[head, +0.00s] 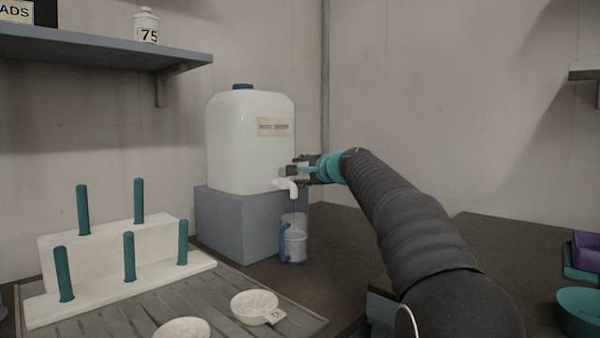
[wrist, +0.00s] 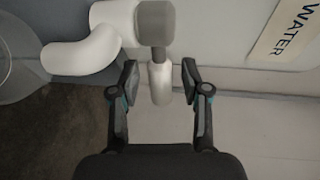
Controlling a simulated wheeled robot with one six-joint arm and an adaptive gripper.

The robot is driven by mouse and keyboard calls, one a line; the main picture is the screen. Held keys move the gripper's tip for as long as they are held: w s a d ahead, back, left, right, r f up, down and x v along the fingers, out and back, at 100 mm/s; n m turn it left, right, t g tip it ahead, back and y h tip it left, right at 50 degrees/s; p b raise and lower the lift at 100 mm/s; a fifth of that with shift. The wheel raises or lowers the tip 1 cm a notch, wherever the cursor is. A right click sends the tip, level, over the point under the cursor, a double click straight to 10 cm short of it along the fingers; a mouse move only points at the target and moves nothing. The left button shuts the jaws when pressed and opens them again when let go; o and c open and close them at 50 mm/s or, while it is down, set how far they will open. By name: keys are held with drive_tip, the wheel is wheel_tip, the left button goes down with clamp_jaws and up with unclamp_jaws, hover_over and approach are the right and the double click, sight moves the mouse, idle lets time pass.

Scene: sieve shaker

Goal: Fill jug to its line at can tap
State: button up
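The white water can (head: 250,140) with a blue cap stands on a grey block (head: 240,225). Its white tap (head: 290,186) points down at the can's lower right; it also shows in the wrist view (wrist: 85,50). The clear jug (head: 296,243) with a blue handle stands on the counter below the tap; its rim (wrist: 22,68) shows at the wrist view's left edge. I cannot tell its water level. My gripper (head: 300,170) is at the tap. In the wrist view its fingers (wrist: 160,82) are open on either side of the tap's lever (wrist: 160,88), with gaps visible.
A white rack (head: 105,262) with several teal pegs stands on the left. Two white dishes (head: 257,306) (head: 182,329) sit on the grooved drainboard (head: 215,300). Teal and purple containers (head: 586,250) are at the far right. The dark counter (head: 345,235) right of the jug is clear.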

drive_tip(key=v, duration=1.2)
idle(0.3)
